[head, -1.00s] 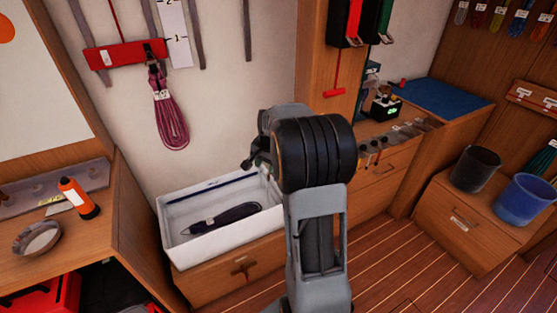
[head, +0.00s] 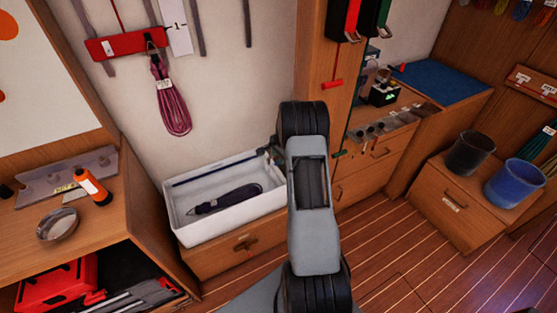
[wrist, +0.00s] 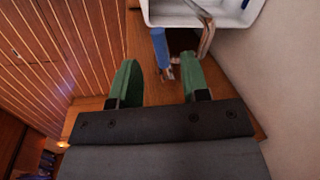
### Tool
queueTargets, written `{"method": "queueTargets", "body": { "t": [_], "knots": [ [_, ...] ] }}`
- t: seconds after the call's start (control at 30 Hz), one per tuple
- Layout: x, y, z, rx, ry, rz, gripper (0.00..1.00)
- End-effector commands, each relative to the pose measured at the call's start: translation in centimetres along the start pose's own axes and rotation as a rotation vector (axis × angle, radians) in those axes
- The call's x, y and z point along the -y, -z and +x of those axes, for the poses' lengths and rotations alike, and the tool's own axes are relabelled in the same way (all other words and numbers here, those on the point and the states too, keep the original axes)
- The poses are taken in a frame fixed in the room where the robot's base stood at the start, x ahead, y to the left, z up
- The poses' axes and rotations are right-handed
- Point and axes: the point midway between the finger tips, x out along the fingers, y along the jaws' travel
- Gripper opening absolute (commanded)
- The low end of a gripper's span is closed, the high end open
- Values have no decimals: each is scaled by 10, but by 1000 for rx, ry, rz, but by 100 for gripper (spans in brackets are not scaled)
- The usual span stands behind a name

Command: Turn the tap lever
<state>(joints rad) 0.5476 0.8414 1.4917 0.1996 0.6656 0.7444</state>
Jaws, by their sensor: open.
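In the wrist view, a blue lever (wrist: 160,45) stands just beyond my fingertips, roughly between their lines. A bent metal spout (wrist: 207,40) is to its right, by the white basin (wrist: 230,15). These look like the tap; its base is partly hidden. My gripper (wrist: 160,80) has two green fingers, spread apart with nothing between them. In the head view the white basin (head: 230,232) stands on a low wooden cabinet. My arm hides the tap there, and only a dark bit of my gripper (head: 268,150) shows at the basin's right end.
A wall (wrist: 285,90) is close on the right in the wrist view. Two buckets (head: 515,183) stand at right. Floor planks are clear.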

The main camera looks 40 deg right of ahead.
Motion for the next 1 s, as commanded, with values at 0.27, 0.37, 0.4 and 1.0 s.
{"method": "queueTargets", "body": {
  "t": [0.27, 0.37, 0.4, 1.0],
  "knots": [
    [0, 0, 28, 0, 0, 0, 42],
    [0, 0, 31, -1, 1, 0, 42],
    [0, 0, 32, -1, 1, -1, 42],
    [0, 0, 33, -1, 1, -1, 11]
  ]
}}
